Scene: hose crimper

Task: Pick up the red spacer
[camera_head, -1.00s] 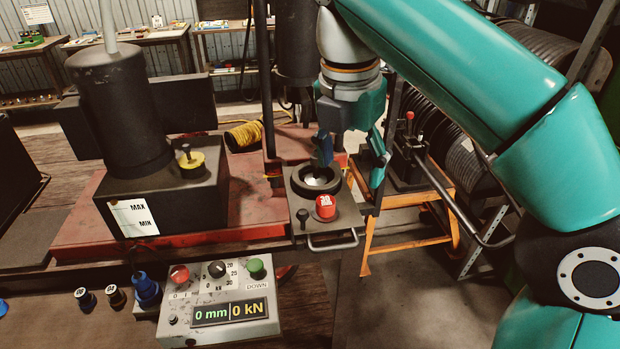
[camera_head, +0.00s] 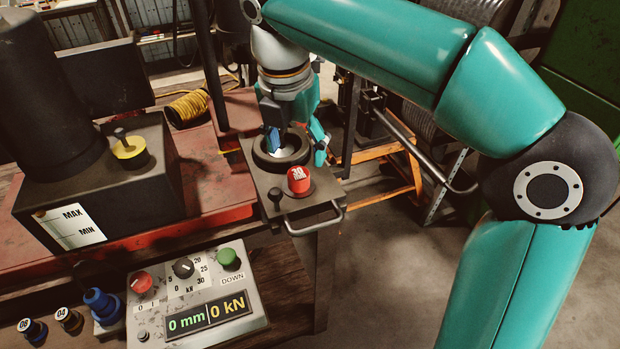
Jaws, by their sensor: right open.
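The red spacer (camera_head: 299,180) stands upright on the front part of a dark metal plate, with white print on its top. Just behind it on the same plate is a black ring die (camera_head: 281,152). My left gripper is not in view.
The plate has a front handle (camera_head: 315,219) and a black knob (camera_head: 275,198). A control box (camera_head: 196,295) reads 0 mm and 0 kN. A blue fitting (camera_head: 102,305) and two small dark spacers stand left of it. A large dark press block (camera_head: 100,190) stands left.

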